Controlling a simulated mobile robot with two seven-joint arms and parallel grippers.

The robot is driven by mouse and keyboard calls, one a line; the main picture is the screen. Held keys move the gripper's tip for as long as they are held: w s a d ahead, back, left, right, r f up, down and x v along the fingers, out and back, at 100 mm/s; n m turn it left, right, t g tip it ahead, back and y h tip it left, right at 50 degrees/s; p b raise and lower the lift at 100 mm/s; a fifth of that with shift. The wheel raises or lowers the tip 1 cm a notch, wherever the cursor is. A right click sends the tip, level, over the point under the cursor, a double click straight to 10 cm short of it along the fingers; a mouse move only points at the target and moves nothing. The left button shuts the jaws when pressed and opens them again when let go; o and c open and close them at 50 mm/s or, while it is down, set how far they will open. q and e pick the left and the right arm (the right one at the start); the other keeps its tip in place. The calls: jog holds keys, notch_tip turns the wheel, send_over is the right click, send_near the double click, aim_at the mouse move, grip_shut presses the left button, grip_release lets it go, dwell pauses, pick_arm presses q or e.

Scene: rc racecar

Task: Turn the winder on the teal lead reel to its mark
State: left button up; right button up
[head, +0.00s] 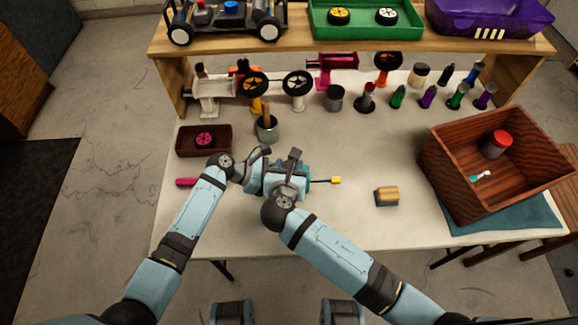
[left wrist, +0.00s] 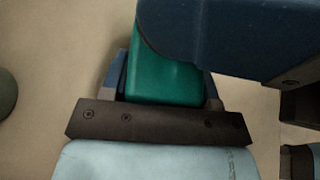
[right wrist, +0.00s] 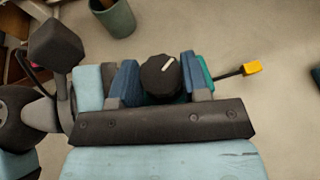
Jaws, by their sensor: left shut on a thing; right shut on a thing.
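The teal lead reel (head: 308,170) is mostly hidden behind my grippers at the middle of the table. Its black cable ends in a yellow plug (head: 336,180) on the right. My left gripper (left wrist: 165,82) is shut on the teal body, which fills the space between its fingers in the left wrist view. My right gripper (right wrist: 160,84) is shut around the winder (right wrist: 158,72), a round black knob with a white line. The line points up and slightly right in the right wrist view. I cannot make out the mark on the reel.
A grey cup (head: 267,130) with a wooden-handled tool stands just behind the grippers. A brown tray (head: 180,143) is at the left. A wood-and-grey block (head: 386,196) and a large wooden crate (head: 455,180) are at the right.

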jog(key=o, duration=0.9)
jog(key=shift+o, duration=0.2)
